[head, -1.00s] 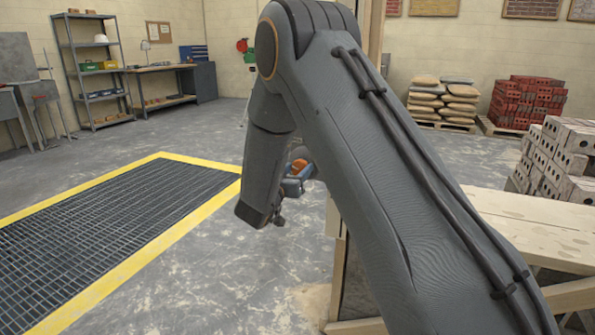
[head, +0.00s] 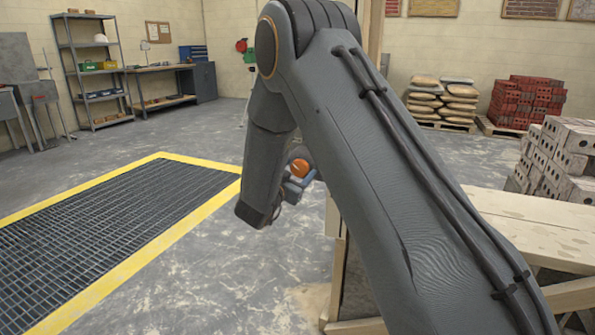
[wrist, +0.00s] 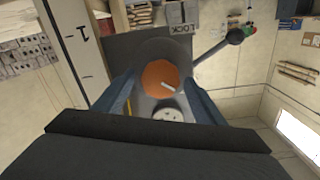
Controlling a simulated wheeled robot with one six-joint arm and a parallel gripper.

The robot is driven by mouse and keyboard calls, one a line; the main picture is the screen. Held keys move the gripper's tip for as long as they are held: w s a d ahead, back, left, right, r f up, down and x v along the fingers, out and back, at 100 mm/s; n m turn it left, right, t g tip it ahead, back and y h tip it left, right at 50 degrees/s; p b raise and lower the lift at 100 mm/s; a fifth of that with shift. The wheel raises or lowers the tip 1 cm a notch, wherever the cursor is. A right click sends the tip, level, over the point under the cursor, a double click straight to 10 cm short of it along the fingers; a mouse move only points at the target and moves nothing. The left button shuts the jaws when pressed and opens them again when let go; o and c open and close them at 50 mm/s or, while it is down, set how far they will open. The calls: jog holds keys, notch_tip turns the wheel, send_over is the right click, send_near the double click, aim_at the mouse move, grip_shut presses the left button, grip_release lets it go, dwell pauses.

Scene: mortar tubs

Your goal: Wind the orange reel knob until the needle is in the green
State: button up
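The orange reel knob (wrist: 158,76) sits on a dark round part in the wrist view, with a pale stripe on its face. In the head view the knob (head: 300,168) shows beside my arm. My gripper (wrist: 161,80) has its two blue-grey fingers apart, one on each side of the knob, with a narrow gap seeming to show at each side. In the head view my gripper (head: 299,187) is partly hidden by my wrist. A pale round disc (wrist: 170,115) with small dark marks lies below the knob. I cannot make out a needle or a green band.
A lever with a dark ball end (wrist: 235,37) reaches out at the upper right of the wrist view, near a LOCK label (wrist: 182,31). A yellow-edged floor grate (head: 100,240) lies left. A wooden bench (head: 530,225) stands right. Open floor lies between.

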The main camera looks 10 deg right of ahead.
jog(key=v, duration=0.7)
jog(key=shift+s+a, duration=0.25)
jog(key=shift+s, duration=0.05)
jog(key=shift+w, duration=0.1)
dwell(0.7)
